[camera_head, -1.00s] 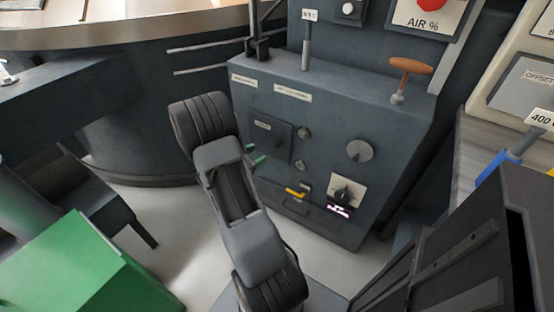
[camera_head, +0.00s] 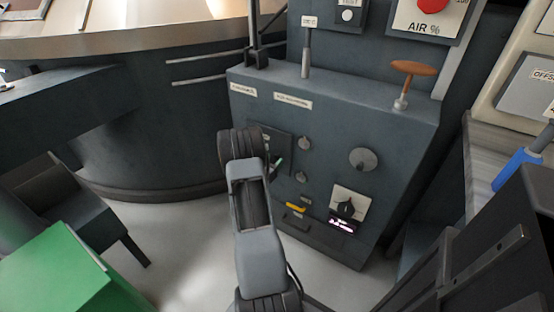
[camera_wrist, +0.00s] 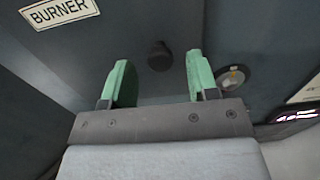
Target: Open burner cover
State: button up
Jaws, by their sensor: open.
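The burner cover is a dark square panel (camera_head: 285,146) on the front of the grey cabinet, partly hidden by my arm in the head view. It appears to lie flat against the cabinet. In the wrist view, its white BURNER label (camera_wrist: 60,11) is at the upper left. A small dark round knob (camera_wrist: 159,56) stands out from the dark surface. My gripper (camera_wrist: 158,80) is open, with its two green fingers on either side of the knob in the picture. I cannot tell how far the fingertips are from the surface. In the head view, my gripper (camera_head: 277,164) is mostly hidden behind my wrist.
Small knobs (camera_head: 304,143) and a larger round dial (camera_head: 363,159) sit right of the cover. A yellow handle (camera_head: 295,207) and a black switch (camera_head: 346,208) are lower. An orange T-handle (camera_head: 413,68) rises from the cabinet top. A green box (camera_head: 60,270) stands at lower left.

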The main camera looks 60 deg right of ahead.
aim_at(276, 157)
jog(key=shift+d, duration=1.55)
grip_shut()
